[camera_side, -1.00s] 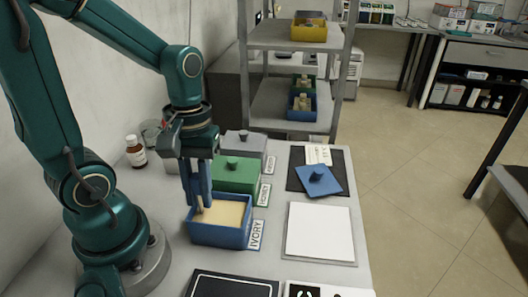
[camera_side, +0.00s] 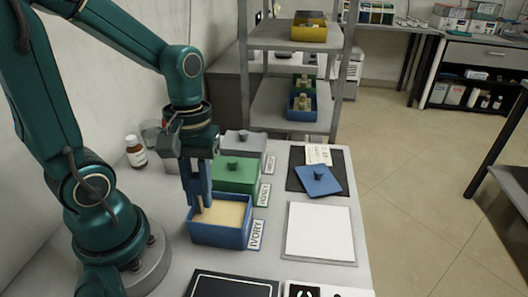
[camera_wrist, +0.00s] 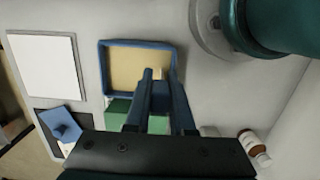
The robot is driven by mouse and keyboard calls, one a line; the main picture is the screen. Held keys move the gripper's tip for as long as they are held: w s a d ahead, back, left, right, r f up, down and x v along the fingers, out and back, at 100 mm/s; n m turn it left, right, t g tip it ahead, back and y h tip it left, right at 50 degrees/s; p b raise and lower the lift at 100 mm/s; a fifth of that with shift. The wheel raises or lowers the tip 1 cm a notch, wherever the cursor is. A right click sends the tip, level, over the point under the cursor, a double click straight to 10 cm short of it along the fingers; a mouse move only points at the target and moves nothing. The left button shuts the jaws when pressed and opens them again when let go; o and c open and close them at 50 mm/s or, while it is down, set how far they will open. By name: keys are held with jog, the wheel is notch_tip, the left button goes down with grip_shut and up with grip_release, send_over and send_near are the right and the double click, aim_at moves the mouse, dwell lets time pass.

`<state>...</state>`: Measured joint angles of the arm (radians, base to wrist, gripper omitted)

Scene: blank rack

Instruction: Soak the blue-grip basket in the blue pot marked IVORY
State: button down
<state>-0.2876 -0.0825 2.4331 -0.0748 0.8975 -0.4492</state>
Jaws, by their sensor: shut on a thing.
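The blue pot (camera_side: 219,238) with the IVORY label (camera_side: 256,235) stands open on the bench, filled with a cream-coloured content (camera_side: 226,213). It also shows in the wrist view (camera_wrist: 101,62). My gripper (camera_side: 200,206) points down over the pot's left part, fingertips inside the rim. In the wrist view my gripper (camera_wrist: 160,78) is shut on the blue grip (camera_wrist: 159,97) of the basket. A small tan part (camera_wrist: 157,72) shows by the fingertips; the rest of the basket is hidden. The pot's blue lid (camera_side: 319,180) lies on a dark mat.
A lidded green pot (camera_side: 235,175) and a lidded grey pot (camera_side: 245,145) stand behind the blue pot. A white pad (camera_side: 319,232) lies to the right. A brown bottle (camera_side: 136,152) stands at the back left. A shelf rack (camera_side: 283,97) holds blue, green and yellow bins.

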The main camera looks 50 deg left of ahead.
aim_at(194, 178)
jog(key=shift+r, duration=0.1)
jog(key=shift+r, duration=3.05)
jog(key=shift+r, duration=0.1)
dwell(1.1)
jog(key=shift+r, duration=1.35)
